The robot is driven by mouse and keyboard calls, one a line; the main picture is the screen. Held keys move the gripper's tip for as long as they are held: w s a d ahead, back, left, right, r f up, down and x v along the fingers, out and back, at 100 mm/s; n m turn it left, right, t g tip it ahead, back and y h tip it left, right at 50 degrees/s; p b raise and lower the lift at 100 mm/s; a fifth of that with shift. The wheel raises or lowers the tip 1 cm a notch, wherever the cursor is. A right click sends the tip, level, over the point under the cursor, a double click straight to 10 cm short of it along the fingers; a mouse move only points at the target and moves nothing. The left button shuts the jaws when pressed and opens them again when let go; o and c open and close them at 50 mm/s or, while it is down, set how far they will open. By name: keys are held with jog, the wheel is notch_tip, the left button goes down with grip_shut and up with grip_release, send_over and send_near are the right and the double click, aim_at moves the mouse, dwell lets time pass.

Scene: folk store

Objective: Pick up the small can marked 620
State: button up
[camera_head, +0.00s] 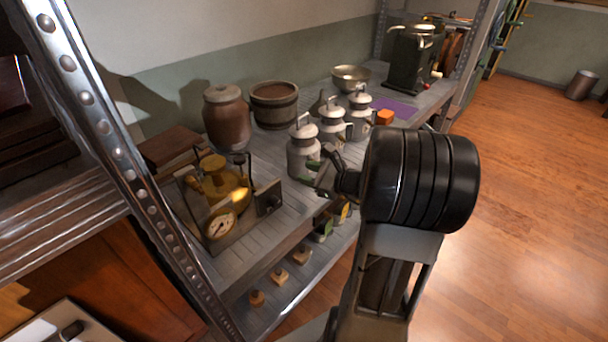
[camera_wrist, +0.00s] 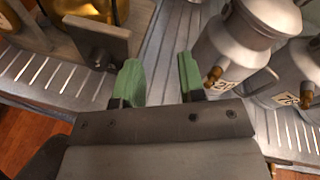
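Several grey metal cans with lids stand in a row on the shelf in the head view. The nearest can (camera_head: 303,150) shows large in the wrist view (camera_wrist: 245,42), just right of my gripper. Its small white label is partly hidden by a brass tap, and I cannot read the number surely. A second can (camera_head: 332,126) stands behind it; in the wrist view it is cut off at the right edge (camera_wrist: 296,72), its label only partly legible. My gripper (camera_wrist: 160,76) is open and empty, green fingertips apart over the slatted shelf. In the head view my gripper (camera_head: 309,173) is in front of the nearest can.
A brass device with a gauge (camera_head: 220,190) stands left of my gripper on the metal shelf (camera_head: 280,222). A brown jar (camera_head: 227,118), a dark tub (camera_head: 274,105) and a metal bowl (camera_head: 350,75) stand behind. An orange block (camera_head: 384,117) lies beyond the cans. Small items sit on the lower shelf.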

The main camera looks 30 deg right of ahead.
jog(key=d+f+m+t+h+b, duration=0.25)
jog(key=d+m+h, duration=0.2)
jog(key=d, duration=0.25)
jog(key=d+f+m+t+h+b, duration=0.1)
jog(key=d+f+m+t+h, duration=0.15)
jog(key=d+f+m, duration=0.35)
jog(key=shift+h, duration=0.5)
jog(key=w, duration=0.2)
jog(key=w+d+r, duration=0.1)
jog(key=w, duration=0.1)
jog(key=w+r, duration=0.1)
jog(key=w, duration=0.1)
jog(key=shift+w+d, duration=0.1)
jog(key=shift+d, duration=0.2)
jog(key=shift+w+d+b, duration=0.1)
jog(key=shift+w+b, duration=0.55)
jog(key=shift+w, duration=2.65)
grip_shut()
jog(key=shift+r, duration=0.15)
